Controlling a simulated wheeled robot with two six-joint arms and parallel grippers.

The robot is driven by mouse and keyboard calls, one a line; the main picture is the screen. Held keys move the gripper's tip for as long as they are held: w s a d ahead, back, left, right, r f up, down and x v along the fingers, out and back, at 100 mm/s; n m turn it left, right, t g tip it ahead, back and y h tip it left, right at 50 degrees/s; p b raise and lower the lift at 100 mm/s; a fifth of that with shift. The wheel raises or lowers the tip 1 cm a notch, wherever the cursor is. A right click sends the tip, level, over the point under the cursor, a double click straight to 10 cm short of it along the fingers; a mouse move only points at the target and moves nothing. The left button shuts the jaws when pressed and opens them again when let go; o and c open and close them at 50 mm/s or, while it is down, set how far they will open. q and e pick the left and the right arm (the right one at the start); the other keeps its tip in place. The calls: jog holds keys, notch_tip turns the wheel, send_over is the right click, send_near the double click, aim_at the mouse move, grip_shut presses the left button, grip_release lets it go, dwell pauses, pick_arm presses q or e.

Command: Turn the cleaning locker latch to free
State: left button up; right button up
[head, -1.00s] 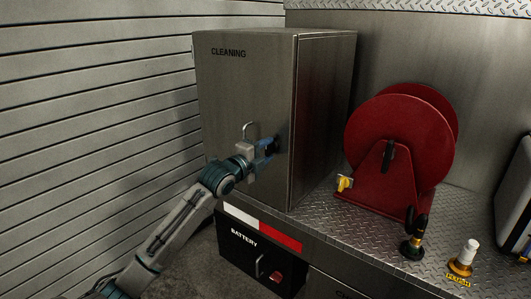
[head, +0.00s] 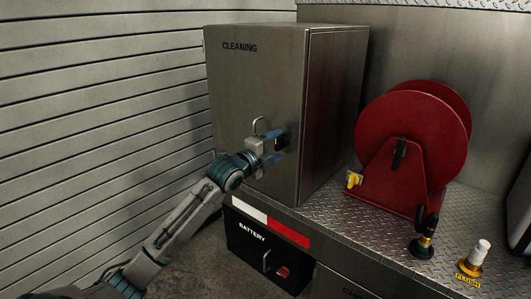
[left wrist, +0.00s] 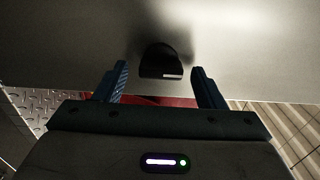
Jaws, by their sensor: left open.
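The grey metal locker (head: 250,85) marked CLEANING stands on the deck with its door closed. Its dark latch (left wrist: 161,62) sticks out from the door in the left wrist view, just beyond and between my fingertips. My left gripper (head: 276,147) is at the right part of the door in the head view, and also shows in the left wrist view (left wrist: 159,78). Its blue fingers are open, one on each side of the latch, with gaps to it. In the head view the fingers partly hide the latch. My right gripper is not in view.
A red hose reel (head: 425,130) stands right of the locker, with a yellow valve (head: 354,180) and a FLUSH fitting (head: 474,260). A black BATTERY box (head: 245,250) is below. A slatted wall is left.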

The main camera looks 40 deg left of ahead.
pick_arm(q)
jog(key=s+b, duration=0.4)
jog(key=s, duration=0.6)
jog(key=shift+a, duration=0.4)
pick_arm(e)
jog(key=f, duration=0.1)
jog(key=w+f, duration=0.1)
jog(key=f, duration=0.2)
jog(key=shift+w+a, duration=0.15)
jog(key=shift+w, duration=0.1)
pick_arm(q)
jog(key=shift+s, duration=0.2)
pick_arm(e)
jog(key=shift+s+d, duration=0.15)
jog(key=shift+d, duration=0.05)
